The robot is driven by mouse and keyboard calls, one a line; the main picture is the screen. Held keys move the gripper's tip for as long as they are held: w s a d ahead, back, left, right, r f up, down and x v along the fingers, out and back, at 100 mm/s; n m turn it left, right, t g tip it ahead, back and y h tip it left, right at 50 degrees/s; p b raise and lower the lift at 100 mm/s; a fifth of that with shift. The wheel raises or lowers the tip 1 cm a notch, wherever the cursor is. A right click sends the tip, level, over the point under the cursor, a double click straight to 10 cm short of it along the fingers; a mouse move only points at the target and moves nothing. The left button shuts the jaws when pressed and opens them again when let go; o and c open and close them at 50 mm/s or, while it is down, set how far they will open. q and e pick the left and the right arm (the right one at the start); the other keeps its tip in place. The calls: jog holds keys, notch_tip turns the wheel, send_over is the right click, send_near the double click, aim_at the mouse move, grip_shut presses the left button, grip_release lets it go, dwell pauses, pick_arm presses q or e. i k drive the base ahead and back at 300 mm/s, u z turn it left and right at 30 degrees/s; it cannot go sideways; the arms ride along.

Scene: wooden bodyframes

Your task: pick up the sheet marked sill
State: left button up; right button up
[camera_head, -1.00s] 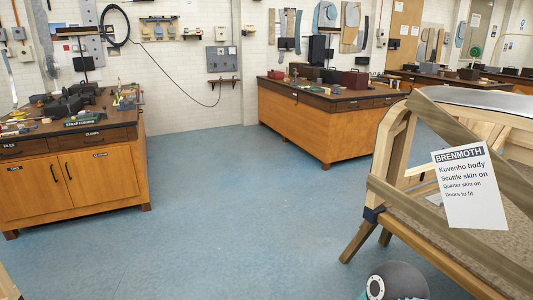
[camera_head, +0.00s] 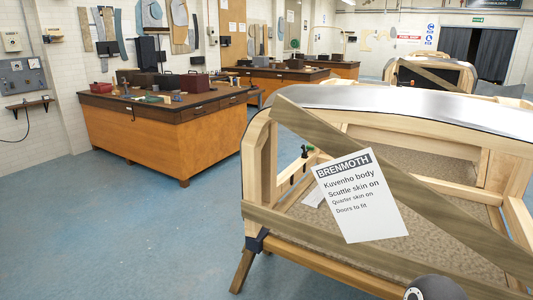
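No sheet with a readable "sill" mark shows. A white sheet headed BRENMOTH (camera_head: 360,196) hangs tilted on the near wooden bodyframe (camera_head: 262,160); its lines read Kuvenho body, Scuttle skin on, Quarter skin on, Doors to fit. Behind its left edge, inside the frame, a small piece of white (camera_head: 313,193) shows; it is mostly hidden and I cannot read any mark on it. Neither of my grippers is in view. A dark rounded part of my own arm shows at the bottom edge, right of the middle.
A wooden workbench (camera_head: 178,141) with boxes and tools stands at the left, more benches (camera_head: 275,82) behind it. A second bodyframe (camera_head: 430,74) stands at the back right. Blue floor (camera_head: 130,240) is clear at the left.

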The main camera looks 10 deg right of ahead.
aim_at(315, 201)
jog(key=z, duration=0.4)
jog(key=i, duration=1.3)
jog(key=z, duration=0.3)
jog(key=k, duration=0.7)
jog(key=z, duration=0.25)
jog(key=i, duration=0.8)
jog(key=u, duration=0.1)
